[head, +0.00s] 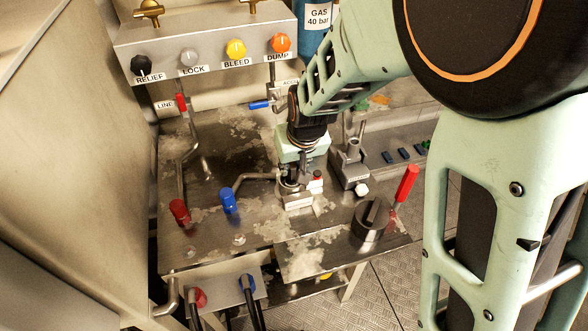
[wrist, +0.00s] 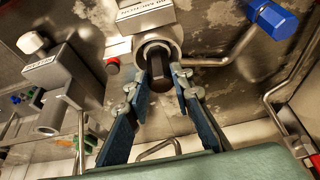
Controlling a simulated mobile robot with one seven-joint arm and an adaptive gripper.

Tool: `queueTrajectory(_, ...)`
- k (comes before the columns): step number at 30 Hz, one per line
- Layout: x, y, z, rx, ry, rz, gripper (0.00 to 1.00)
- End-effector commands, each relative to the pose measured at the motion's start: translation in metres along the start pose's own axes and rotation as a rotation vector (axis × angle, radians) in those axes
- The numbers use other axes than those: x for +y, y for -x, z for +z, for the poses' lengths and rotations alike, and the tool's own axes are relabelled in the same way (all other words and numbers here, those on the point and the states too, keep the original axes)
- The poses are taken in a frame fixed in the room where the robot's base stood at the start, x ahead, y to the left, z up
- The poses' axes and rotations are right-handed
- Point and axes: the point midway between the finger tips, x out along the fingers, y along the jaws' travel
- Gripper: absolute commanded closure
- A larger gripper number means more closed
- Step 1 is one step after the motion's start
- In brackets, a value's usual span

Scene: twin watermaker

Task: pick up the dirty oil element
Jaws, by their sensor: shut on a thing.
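The dirty oil element (wrist: 158,62) shows in the wrist view as a dark, narrow piece inside the round metal housing (wrist: 149,47). My gripper (wrist: 163,82) has its two blue fingers closed in on it from both sides, at the housing's mouth. How much of the element is still inside the housing cannot be told. In the head view my gripper (head: 299,172) points down over the same housing, on the metal bench (head: 260,222). There the gripper hides most of the element.
A second metal holder (head: 349,166) stands close on the right. A black round cap (head: 371,219) and a red lever (head: 406,184) are at the front right. A bent pipe with a blue handle (head: 229,201) is on the left. A valve panel (head: 205,45) stands behind.

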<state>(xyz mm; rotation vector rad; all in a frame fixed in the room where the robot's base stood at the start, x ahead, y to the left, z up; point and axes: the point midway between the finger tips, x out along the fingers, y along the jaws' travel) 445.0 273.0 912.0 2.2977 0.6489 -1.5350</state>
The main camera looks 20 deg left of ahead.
Motion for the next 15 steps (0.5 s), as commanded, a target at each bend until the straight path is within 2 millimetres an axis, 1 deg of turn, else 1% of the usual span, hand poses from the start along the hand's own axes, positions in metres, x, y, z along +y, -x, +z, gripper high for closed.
queueTrajectory(1, 0.000, 0.011, -0.006, 0.006, 0.001, -0.001, 1.00)
queueTrajectory(3, 0.000, 0.023, -0.012, 0.007, 0.000, -0.001, 1.00)
queueTrajectory(15, 0.001, 0.095, -0.040, 0.005, 0.000, 0.000, 1.00)
